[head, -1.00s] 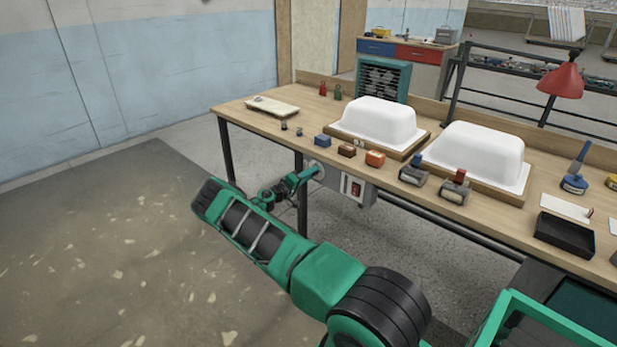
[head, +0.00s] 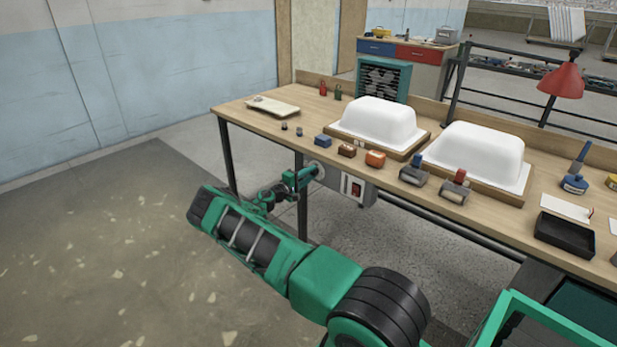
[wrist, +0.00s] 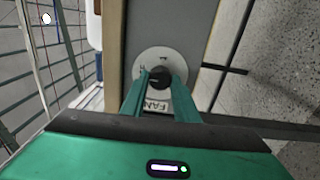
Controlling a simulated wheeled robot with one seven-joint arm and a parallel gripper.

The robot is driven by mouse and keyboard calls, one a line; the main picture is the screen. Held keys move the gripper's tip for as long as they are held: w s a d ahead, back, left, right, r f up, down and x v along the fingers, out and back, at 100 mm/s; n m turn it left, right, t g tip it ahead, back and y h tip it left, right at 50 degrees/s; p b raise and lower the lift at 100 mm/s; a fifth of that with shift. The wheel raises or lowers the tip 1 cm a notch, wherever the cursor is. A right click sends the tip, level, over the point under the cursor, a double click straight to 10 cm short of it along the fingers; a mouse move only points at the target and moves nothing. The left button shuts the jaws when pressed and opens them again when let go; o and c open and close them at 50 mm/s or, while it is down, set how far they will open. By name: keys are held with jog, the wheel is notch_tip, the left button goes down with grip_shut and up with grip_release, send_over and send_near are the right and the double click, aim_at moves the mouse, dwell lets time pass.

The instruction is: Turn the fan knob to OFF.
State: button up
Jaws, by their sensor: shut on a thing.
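The fan knob (wrist: 160,77) is a dark round knob on a pale round dial plate (wrist: 163,58) marked FAN, seen in the wrist view. The plate is on a grey control box, which shows under the workbench's front edge in the head view. My gripper (wrist: 161,82) is shut on the knob, with one green finger on each side of it. In the head view my gripper (head: 312,173) reaches the left end of the box, and the knob is hidden there. The dial's small marks are too small to read.
A red switch (head: 356,189) sits on the box to the right of my gripper. The workbench (head: 262,126) above carries white tub shells (head: 378,122) and several small blocks. The floor at the left is clear.

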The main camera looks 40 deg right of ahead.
jog(key=shift+w+a+f, duration=0.2)
jog(key=o, duration=1.1)
jog(key=shift+c, duration=0.2)
jog(key=shift+s+d, duration=0.1)
jog(key=a, duration=1)
jog(key=shift+s+a, duration=0.4)
